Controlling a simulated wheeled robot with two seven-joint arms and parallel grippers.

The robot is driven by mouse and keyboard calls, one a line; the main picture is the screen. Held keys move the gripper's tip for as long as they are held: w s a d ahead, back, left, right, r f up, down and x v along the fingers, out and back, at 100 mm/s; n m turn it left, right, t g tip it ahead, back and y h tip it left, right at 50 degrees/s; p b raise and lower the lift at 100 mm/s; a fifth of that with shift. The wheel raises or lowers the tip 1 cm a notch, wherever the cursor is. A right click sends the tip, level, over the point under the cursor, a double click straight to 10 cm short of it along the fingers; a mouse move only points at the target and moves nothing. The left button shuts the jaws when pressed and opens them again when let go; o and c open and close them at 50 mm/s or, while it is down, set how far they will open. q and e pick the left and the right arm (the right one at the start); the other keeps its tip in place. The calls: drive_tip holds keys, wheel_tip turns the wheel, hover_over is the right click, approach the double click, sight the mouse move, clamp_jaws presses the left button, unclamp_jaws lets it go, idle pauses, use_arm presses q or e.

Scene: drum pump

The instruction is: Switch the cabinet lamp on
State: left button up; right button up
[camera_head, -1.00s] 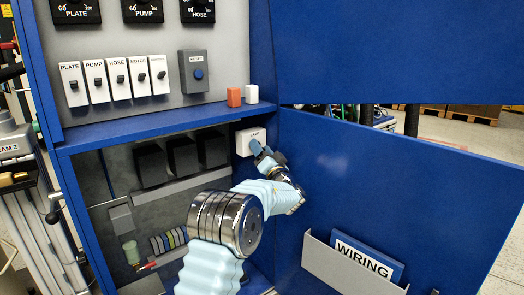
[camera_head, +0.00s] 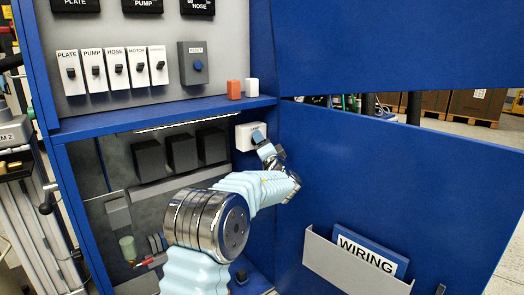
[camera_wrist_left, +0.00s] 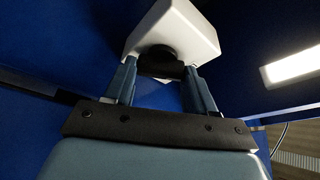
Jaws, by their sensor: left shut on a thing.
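The white lamp switch box (camera_head: 243,138) is mounted at the back right of the open lower cabinet bay, near the door hinge. In the left wrist view the box (camera_wrist_left: 190,36) carries a dark knob (camera_wrist_left: 160,62). My left gripper (camera_head: 261,141) reaches up to the box, and its two fingers (camera_wrist_left: 163,82) are shut on the knob from either side. The head view hides the knob behind the fingers. The cabinet lamp (camera_head: 186,122), a strip under the shelf, glows white; it also shows bright in the left wrist view (camera_wrist_left: 293,66). My right gripper is not in view.
The open blue door (camera_head: 400,190) with a WIRING folder (camera_head: 366,254) stands close on the right. The blue shelf edge (camera_head: 165,117) runs above my gripper. Orange (camera_head: 234,89) and white (camera_head: 252,88) blocks sit on the shelf. Labelled switches (camera_head: 115,72) are on the panel above.

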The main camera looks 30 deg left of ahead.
use_arm(q)
drive_tip(key=shift+m+g+h+p, duration=0.25)
drive_tip(key=shift+m+h, duration=0.3)
drive_tip(key=shift+m, duration=0.95)
drive_tip(key=shift+m+g+h+p, duration=0.15)
drive_tip(key=shift+m+h+p, duration=0.3)
drive_tip(key=shift+m, duration=1.05)
drive_tip(key=o, duration=0.8)
drive_tip(key=shift+c, duration=0.2)
drive_tip(key=b+v, duration=0.3)
drive_tip(key=v, duration=1.1)
drive_tip(key=shift+r, duration=0.2)
drive_tip(key=shift+a, duration=0.1)
